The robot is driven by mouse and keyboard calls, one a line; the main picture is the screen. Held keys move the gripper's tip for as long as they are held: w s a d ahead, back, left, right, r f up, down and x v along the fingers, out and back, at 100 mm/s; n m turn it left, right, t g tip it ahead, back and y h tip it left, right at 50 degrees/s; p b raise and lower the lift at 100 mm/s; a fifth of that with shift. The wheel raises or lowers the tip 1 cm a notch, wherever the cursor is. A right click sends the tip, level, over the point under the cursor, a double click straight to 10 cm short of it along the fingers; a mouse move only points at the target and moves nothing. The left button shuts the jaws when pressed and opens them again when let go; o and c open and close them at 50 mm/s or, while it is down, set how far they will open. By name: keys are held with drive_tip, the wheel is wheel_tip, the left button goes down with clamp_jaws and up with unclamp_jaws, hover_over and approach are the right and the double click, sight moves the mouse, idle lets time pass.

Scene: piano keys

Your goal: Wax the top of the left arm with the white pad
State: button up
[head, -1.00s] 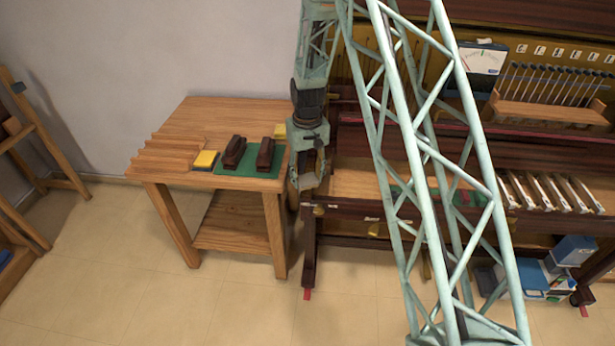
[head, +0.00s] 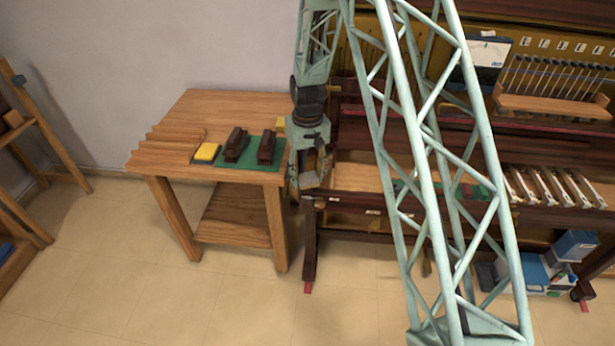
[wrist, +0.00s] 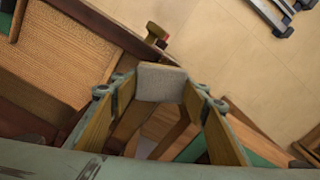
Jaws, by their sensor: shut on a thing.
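My gripper (head: 308,178) hangs at the left end of the opened piano (head: 345,205), between it and the workbench. In the wrist view my gripper (wrist: 161,88) has its wooden fingers shut on a whitish-grey pad (wrist: 162,82). A dark red-brown wooden rail (wrist: 100,22), which looks like the piano's left arm, runs diagonally behind the pad, with a brass-coloured knob (wrist: 155,33) near its end. The pad overlaps this rail in the picture; I cannot tell whether they touch. In the head view my wrist hides most of the left arm's top.
The wooden workbench (head: 235,105) at left carries a green mat (head: 240,170), two dark brown blocks (head: 266,147) and a yellow block (head: 206,152). White-ended keys (head: 555,190) lie in the piano at right. A blue and white box (head: 545,272) stands below. The front floor is clear.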

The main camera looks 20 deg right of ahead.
sight(306, 185)
drive_tip(key=shift+s, duration=0.1)
drive_tip(key=shift+s+a+f+b, duration=0.15)
drive_tip(key=shift+s+a, duration=0.25)
drive_tip(key=shift+s, duration=0.45)
drive_tip(key=shift+s+a+r+b, duration=0.1)
drive_tip(key=shift+s+a+b, duration=0.2)
drive_tip(key=shift+s, duration=0.55)
drive_tip(key=shift+r+p, duration=1.6)
drive_tip(key=shift+r, duration=1.35)
drive_tip(key=shift+r, duration=0.1)
drive_tip(key=shift+r+p, duration=0.7)
drive_tip(key=shift+r, duration=0.7)
